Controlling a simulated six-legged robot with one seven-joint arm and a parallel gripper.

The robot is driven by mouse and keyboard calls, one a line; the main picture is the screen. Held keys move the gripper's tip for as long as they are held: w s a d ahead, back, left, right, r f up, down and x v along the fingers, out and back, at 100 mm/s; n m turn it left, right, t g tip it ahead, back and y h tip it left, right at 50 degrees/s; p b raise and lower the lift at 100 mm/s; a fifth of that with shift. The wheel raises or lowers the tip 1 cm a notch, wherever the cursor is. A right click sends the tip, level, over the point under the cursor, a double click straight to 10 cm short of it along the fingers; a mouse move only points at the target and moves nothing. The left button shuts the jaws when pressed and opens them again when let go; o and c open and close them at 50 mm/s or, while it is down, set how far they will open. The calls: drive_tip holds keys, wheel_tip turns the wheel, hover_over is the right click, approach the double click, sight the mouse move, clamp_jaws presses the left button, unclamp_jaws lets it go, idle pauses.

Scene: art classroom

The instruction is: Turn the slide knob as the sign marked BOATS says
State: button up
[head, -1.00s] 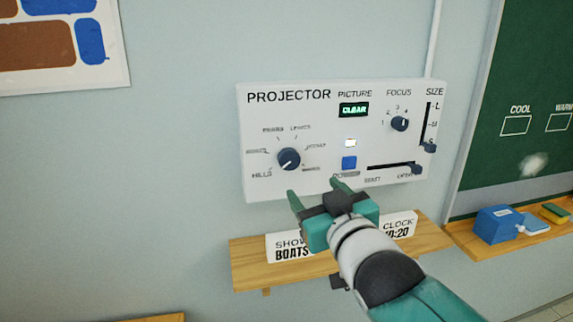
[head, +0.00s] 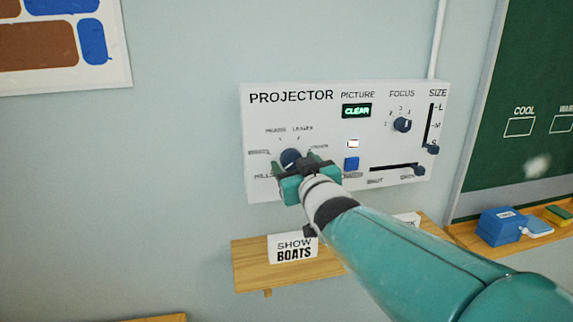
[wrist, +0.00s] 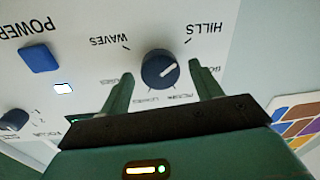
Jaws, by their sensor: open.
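The slide knob (head: 291,157) is a round dark blue dial at the lower left of the white projector panel (head: 215,0). In the wrist view, upside down, the knob (wrist: 158,70) has its white pointer line towards HILLS. My gripper (head: 294,163) is open in front of the knob. In the wrist view its two green fingers (wrist: 161,75) stand on either side of the knob, with gaps visible. The white sign SHOW BOATS (head: 293,248) stands on the wooden shelf below. Several labels around the dial are small or partly hidden by the fingers.
The blue power button (head: 351,164), the lower slider (head: 417,170), the focus knob (head: 402,125) and the size slider (head: 432,149) are right of the knob. The picture display (head: 357,111) reads CLEAR. The wooden shelf (head: 262,277) lies below.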

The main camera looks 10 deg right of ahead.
drive_tip(key=shift+w, duration=0.1)
drive_tip(key=c, duration=1)
drive_tip(key=shift+o, duration=0.2)
drive_tip(key=shift+m, duration=0.3)
drive_tip(key=m, duration=0.4)
drive_tip(key=shift+a, duration=0.1)
drive_tip(key=shift+m+t, duration=0.3)
drive_tip(key=shift+m, duration=2.4)
